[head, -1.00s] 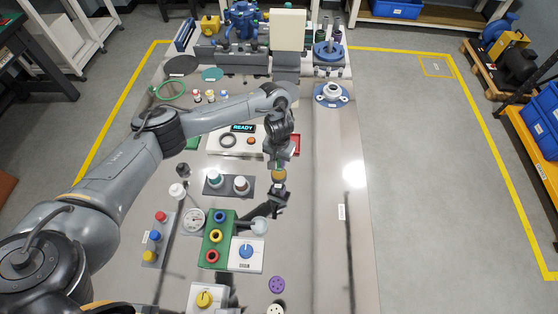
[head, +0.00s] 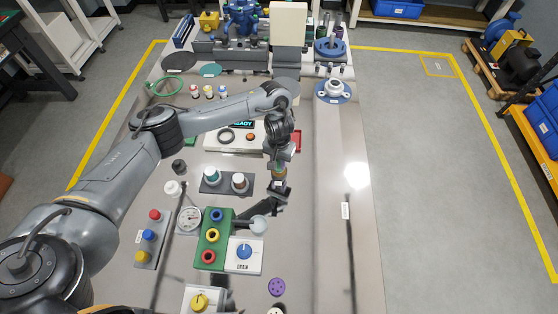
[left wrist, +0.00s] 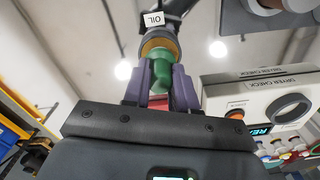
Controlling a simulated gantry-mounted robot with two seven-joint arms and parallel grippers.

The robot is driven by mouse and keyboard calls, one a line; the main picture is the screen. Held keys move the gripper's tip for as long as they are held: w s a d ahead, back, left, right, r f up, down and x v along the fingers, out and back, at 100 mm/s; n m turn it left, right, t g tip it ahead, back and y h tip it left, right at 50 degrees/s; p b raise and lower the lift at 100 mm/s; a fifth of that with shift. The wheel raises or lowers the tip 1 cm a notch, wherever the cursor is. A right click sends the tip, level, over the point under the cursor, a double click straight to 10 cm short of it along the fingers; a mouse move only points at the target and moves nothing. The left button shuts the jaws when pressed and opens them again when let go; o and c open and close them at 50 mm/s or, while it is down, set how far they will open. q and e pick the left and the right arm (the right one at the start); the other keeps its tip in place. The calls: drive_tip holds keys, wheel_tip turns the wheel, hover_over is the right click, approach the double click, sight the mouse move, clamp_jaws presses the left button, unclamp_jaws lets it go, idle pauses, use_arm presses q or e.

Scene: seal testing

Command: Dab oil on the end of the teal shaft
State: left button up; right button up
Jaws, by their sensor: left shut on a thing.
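My left gripper (head: 279,168) is over the middle of the table, pointing down. In the left wrist view its purple fingers (left wrist: 161,88) are shut on a green-handled oil tool (left wrist: 163,70) with a brown collar. A white OIL tag (left wrist: 153,19) is on its dark far part. In the head view the tool's lower end blends with dark shadow, so I cannot tell whether it touches anything. My right gripper is not in view.
A dark tray with two pots (head: 214,188) is left of the gripper. A green block with coloured rings (head: 223,231) and a white dial box (head: 258,255) are in front. A white READY console (head: 220,143) is behind. The table's right strip is mostly clear.

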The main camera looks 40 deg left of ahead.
sight(279, 161)
use_arm(q)
drive_tip(key=shift+f, duration=0.5)
idle(0.8)
drive_tip(key=shift+f+p, duration=0.15)
drive_tip(key=shift+p, duration=0.4)
idle(2.3)
wheel_tip(279, 161, up, 7)
drive_tip(key=p, duration=0.9)
idle(0.4)
idle(0.6)
drive_tip(key=w+d+r+m, duration=0.25)
drive_tip(key=d+r, duration=0.25)
drive_tip(key=r, duration=0.3)
drive_tip(key=w+d+r+m, duration=0.1)
drive_tip(key=w+d+r, duration=0.35)
drive_tip(key=r, duration=0.35)
drive_tip(key=s+d+f, duration=0.2)
drive_tip(key=s+d, duration=0.1)
drive_tip(key=s, duration=0.3)
drive_tip(key=s+r+p, duration=0.4)
drive_tip(key=r+p, duration=0.6)
drive_tip(key=p, duration=0.2)
drive_tip(key=s+r+p, duration=0.4)
drive_tip(key=r+p, duration=0.7)
drive_tip(key=p, duration=0.1)
drive_tip(key=shift+a, duration=0.2)
